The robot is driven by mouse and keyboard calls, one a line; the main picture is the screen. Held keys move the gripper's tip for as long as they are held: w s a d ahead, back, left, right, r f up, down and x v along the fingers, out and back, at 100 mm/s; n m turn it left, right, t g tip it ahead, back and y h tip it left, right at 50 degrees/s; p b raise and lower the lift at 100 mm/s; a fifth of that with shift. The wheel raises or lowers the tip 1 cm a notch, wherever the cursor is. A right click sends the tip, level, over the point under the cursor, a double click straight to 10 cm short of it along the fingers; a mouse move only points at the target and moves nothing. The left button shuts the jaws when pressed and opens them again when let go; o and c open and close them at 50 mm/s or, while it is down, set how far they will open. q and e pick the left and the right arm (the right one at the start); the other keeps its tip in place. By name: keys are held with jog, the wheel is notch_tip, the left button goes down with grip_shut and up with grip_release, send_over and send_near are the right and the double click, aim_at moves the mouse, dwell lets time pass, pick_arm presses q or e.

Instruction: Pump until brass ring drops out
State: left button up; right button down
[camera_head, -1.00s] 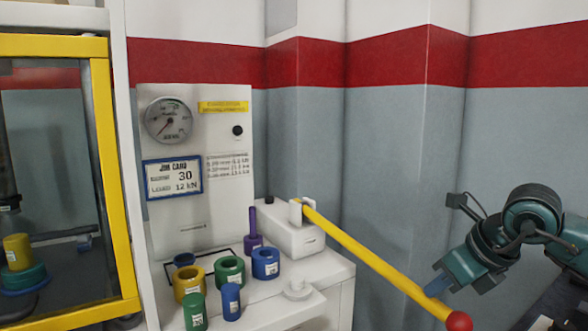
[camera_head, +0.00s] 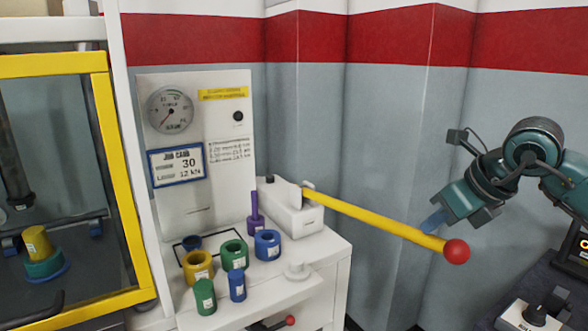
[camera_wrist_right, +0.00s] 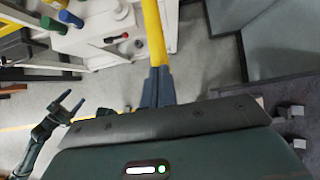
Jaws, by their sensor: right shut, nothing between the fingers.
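The yellow pump lever (camera_head: 375,217) with its red knob (camera_head: 456,251) slopes slightly down to the right from the white pump block (camera_head: 292,214). My right gripper (camera_head: 432,220) is shut at the lever near the knob, with nothing held between its fingers. In the right wrist view its fingertips (camera_wrist_right: 157,88) overlap the lever (camera_wrist_right: 154,35); contact is unclear. Behind the yellow-framed door (camera_head: 120,180), a yellow cylinder (camera_head: 37,242) sits on a teal base (camera_head: 45,264). I cannot make out a brass ring there. My left gripper (camera_wrist_right: 72,108) shows open and empty in the right wrist view.
A gauge (camera_head: 170,110) and a job card (camera_head: 177,165) reading 30 and 12 kN are on the white panel. Several coloured rings and plugs, including a green ring (camera_head: 234,254), stand on the white bench (camera_head: 315,262). A control box (camera_head: 530,318) is at lower right.

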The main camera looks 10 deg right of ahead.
pick_arm(q)
jog(key=shift+n+t, duration=0.6)
jog(key=shift+t, duration=0.1)
notch_tip(320, 180, down, 5)
jog(key=b, duration=0.9)
jog(key=shift+a+b, duration=0.15)
jog(key=shift+b, duration=0.15)
pick_arm(e)
notch_tip(320, 180, down, 12)
jog(key=shift+s+f, duration=0.2)
jog(key=shift+s, duration=0.05)
jog(key=shift+d, duration=0.1)
